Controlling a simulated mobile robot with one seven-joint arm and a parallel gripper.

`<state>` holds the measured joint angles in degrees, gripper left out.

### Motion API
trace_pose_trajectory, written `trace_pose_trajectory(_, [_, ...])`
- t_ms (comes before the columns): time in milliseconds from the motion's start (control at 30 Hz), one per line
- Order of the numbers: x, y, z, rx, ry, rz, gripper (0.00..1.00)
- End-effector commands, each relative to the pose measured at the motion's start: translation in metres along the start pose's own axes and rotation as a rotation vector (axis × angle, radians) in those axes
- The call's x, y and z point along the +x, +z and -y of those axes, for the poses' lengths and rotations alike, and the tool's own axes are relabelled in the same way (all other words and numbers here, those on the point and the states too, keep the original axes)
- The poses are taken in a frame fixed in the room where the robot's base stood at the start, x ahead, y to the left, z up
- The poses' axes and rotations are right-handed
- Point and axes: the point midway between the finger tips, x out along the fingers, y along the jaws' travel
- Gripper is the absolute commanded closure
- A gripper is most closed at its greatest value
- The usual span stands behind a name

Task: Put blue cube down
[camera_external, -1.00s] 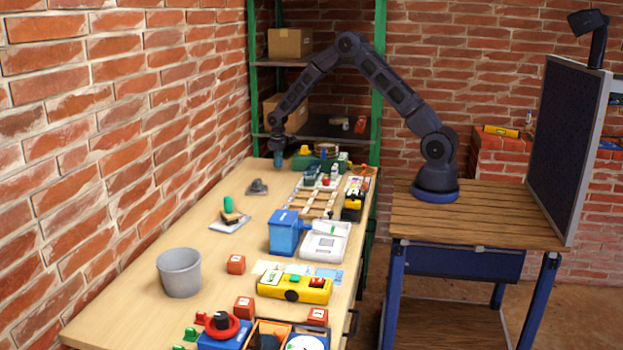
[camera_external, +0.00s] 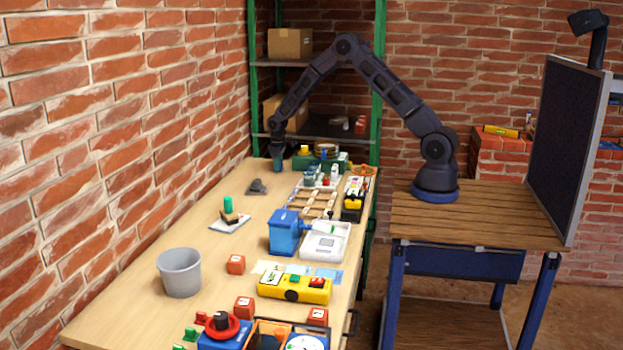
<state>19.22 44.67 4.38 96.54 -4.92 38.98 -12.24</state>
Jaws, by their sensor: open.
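My gripper (camera_external: 277,167) points down at the far end of the long workbench (camera_external: 215,262), left of a green case. It is small in the picture, with a dark, bluish patch at its tip. I cannot tell whether this patch is the fingers or the blue cube, nor whether it touches the bench top. No separate small blue cube can be made out. A larger blue box (camera_external: 284,233) stands mid-bench beside a white tray, well nearer the camera than my gripper.
A grey object (camera_external: 257,187) lies nearer the camera than my gripper. A wooden rack (camera_external: 312,202) and the green case (camera_external: 321,160) are to the right. A grey bucket (camera_external: 180,272), red cubes and a yellow device (camera_external: 294,288) stand nearer. The brick wall borders the left; shelving stands behind.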

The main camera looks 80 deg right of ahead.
Motion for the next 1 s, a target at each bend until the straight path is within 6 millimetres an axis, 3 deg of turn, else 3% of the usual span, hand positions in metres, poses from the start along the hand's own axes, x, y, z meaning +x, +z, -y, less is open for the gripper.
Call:
trace_pose_trajectory(167, [-0.021,-0.001,0.0,0.0,0.001,-0.002,0.44])
trace_pose_trajectory(533, [-0.091,-0.001,0.0,-0.001,0.001,-0.003,0.44])
trace_pose_trajectory(867, [-0.122,0.001,0.001,-0.001,0.001,-0.002,0.44])
trace_pose_trajectory(1000, [-0.146,0.01,0.011,-0.003,0.007,-0.014,0.44])
